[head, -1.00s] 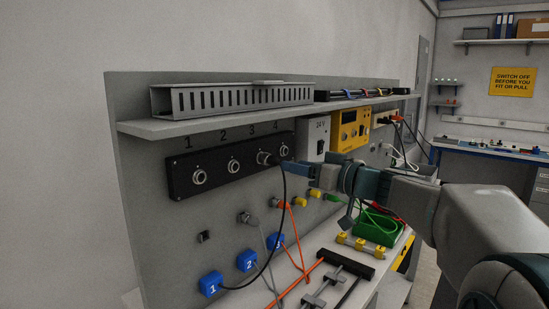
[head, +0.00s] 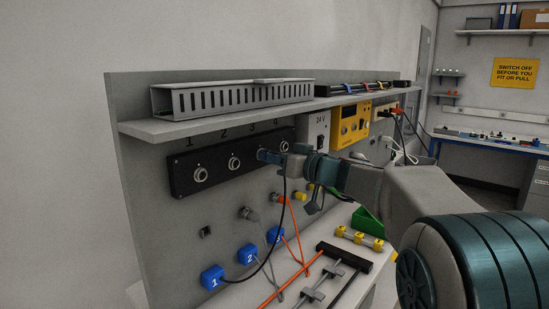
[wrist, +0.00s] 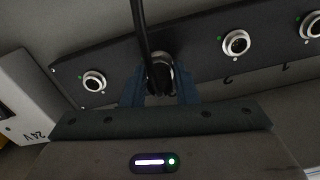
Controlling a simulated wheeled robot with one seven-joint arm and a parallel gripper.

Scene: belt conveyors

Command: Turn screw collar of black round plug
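The black round plug (wrist: 160,73) sits in socket 3 of the black socket panel (head: 215,168). Its black cable (head: 284,200) hangs down and runs to the blue block marked 1 (head: 212,278). My gripper (wrist: 161,88) is at the plug, with one blue finger on each side of its collar. Whether the fingers press on the collar or stand just clear of it, I cannot tell. Socket 4 (wrist: 95,81) shows empty in the wrist view.
Sockets 1 (head: 200,175) and 2 (head: 234,163) are empty. A shelf (head: 215,121) with a slotted grey duct (head: 240,97) juts out above the panel. A grey plug (head: 248,213) and orange cables (head: 293,225) sit below. A yellow power unit (head: 350,125) is at right.

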